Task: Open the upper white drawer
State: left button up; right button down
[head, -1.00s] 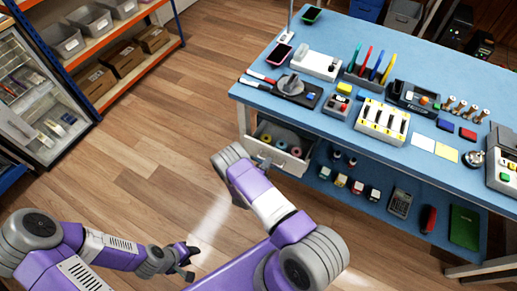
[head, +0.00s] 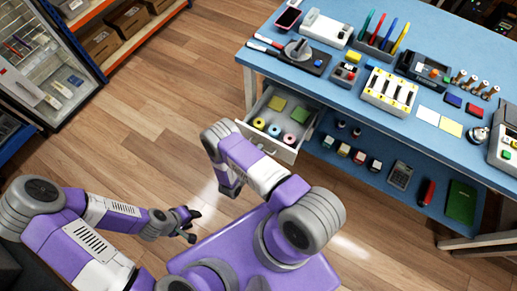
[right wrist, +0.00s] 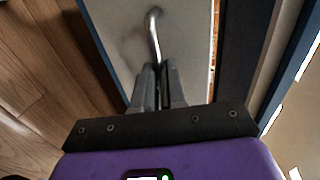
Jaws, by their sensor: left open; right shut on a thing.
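The white drawer (head: 283,151) under the blue workbench is pulled well out, and its inside shows in the head view. It holds several coloured rolls and two flat greenish squares. In the right wrist view, its pale front (right wrist: 190,35) carries a curved metal handle (right wrist: 154,36). My right gripper (right wrist: 160,70) is shut on this handle; in the head view my arm hides its fingers. My left gripper (head: 191,225) is open and empty, low over the floor, away from the drawer.
A lower blue shelf (head: 330,154) holds small boxes, a calculator and a green item. A glass-fronted cabinet (head: 45,70) and a rack with bins stand at left. Wooden floor between is clear.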

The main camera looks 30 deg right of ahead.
jog(key=c, duration=1.2)
grip_release()
jog(key=p+v, duration=0.1)
jog(key=v, duration=0.6)
jog(key=shift+s+a+p, duration=0.15)
jog(key=shift+a+p, duration=0.1)
jog(key=shift+p, duration=0.1)
